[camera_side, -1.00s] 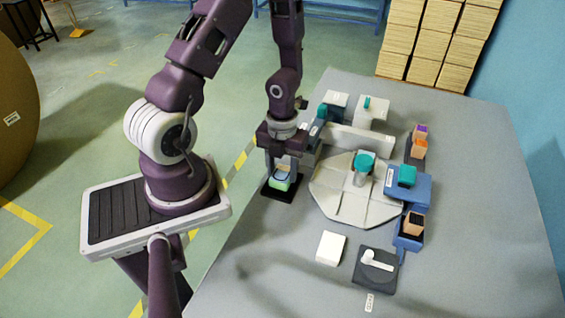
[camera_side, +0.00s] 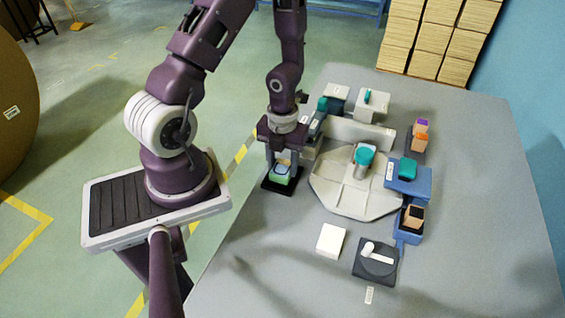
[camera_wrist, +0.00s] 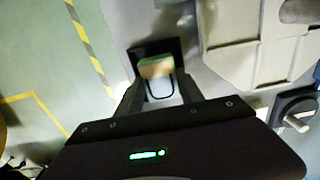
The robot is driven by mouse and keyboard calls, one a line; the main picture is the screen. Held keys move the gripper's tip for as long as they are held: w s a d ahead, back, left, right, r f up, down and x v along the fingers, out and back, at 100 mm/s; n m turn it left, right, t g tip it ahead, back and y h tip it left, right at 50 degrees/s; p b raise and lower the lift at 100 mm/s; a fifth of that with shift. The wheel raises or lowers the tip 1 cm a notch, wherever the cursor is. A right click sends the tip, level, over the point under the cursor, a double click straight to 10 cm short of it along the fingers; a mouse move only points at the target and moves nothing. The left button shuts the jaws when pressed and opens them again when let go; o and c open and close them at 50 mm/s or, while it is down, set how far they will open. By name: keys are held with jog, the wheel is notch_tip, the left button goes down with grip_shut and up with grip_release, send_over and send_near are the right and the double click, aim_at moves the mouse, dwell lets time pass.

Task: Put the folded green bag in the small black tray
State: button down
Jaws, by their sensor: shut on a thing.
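The folded green bag (camera_side: 281,178) is pale green with a dark loop on its upper part. It is at the small black tray (camera_side: 270,187) near the table's left edge; whether it rests on the tray's floor I cannot tell. My gripper (camera_side: 283,165) points down over the tray and is shut on the bag. In the wrist view the bag (camera_wrist: 157,75) sits between my two fingers, with the black tray (camera_wrist: 141,50) around and behind it. My fingers hide part of the bag.
A pale many-sided plate (camera_side: 345,205) with a teal-topped post stands right of the tray. A white block (camera_side: 331,240) and a dark square base with a white lever (camera_side: 377,265) lie nearer the front. Blue holders (camera_side: 420,183) stand farther right. The front right table is clear.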

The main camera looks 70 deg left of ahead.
jog(key=shift+f, duration=0.7)
dwell(0.6)
jog(key=c, duration=0.7)
grip_release()
jog(key=shift+o, duration=0.2)
